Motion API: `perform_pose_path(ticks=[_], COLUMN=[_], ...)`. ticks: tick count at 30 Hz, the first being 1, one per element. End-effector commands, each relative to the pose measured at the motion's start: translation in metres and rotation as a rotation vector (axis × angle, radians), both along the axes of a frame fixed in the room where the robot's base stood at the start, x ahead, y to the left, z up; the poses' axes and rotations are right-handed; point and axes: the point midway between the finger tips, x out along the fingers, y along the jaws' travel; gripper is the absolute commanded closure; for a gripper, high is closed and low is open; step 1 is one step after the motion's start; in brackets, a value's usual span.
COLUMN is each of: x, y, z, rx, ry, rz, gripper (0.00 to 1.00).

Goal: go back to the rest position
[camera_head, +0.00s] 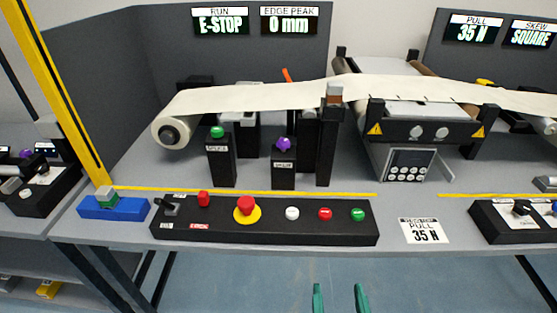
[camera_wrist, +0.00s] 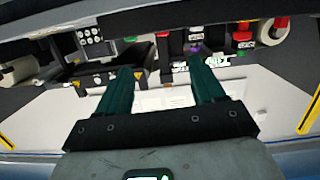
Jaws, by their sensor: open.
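My gripper (camera_head: 341,299) shows at the bottom edge of the head view as two green fingertips, apart from each other. They are over the floor in front of the table, clear of the controls. In the wrist view my gripper (camera_wrist: 163,80) has both green fingers spread with nothing between them. The rest of my arm is out of the head view.
A grey table (camera_head: 290,256) carries a black control box (camera_head: 270,228) with a red button (camera_head: 246,204), a blue block (camera_head: 113,208), a cream web roll (camera_head: 175,130) and a keypad unit (camera_head: 408,165). The blue floor (camera_head: 250,285) in front is clear.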

Motion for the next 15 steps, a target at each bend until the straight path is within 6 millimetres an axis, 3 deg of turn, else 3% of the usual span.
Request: perform_pose_path(ticks=[5,8,9,12,15], x=[-0.005,-0.025,-0.038,-0.076,-0.116], y=[-0.072,-0.124,-0.143,-0.173,-0.183], z=[-0.022,-0.047,-0.06,-0.089,-0.111], rx=[-0.026,-0.038,-0.039,-0.029,-0.003], ry=[0.177,0.375,0.474,0.732,0.964], rz=[-0.189,-0.308,-0.343,-0.366,-0.31], gripper=[0.32,0.32,0.32,0.32,0.32])
